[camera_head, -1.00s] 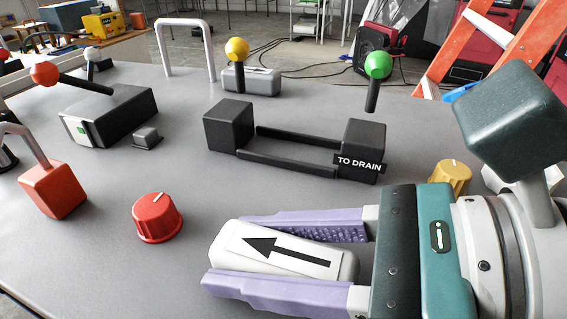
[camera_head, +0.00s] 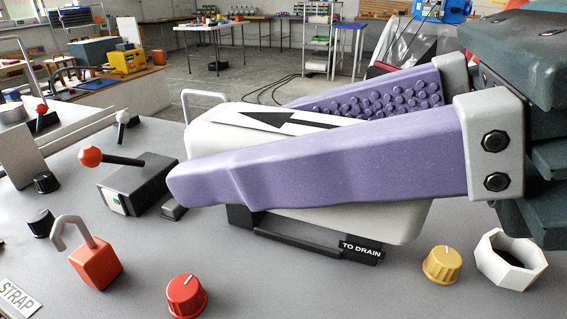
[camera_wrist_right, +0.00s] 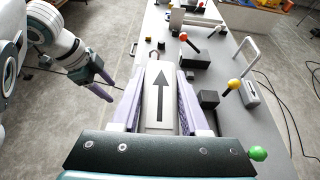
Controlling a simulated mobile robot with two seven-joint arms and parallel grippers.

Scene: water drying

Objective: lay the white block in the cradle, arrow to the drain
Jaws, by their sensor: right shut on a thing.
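My right gripper (camera_head: 230,145) is shut on the white block (camera_head: 208,150), one purple finger along each long side. The block is held above the table, and its black arrow faces up and points left in the head view. The arrow points straight ahead in the right wrist view, where the block (camera_wrist_right: 160,112) lies between the fingers. The black cradle (camera_head: 300,241) is behind and below the block, mostly hidden. Its TO DRAIN label (camera_head: 361,250) is at the right end, opposite to where the arrow points. My left gripper (camera_wrist_right: 97,78) hangs at left in the wrist view; its opening is unclear.
A red knob (camera_head: 187,297), a yellow knob (camera_head: 442,265) and a white hexagonal ring (camera_head: 511,261) stand in front. A red padlock (camera_head: 96,265) and a black box with a red-ball lever (camera_head: 138,183) are at left. A yellow-ball lever (camera_wrist_right: 233,84) shows in the wrist view.

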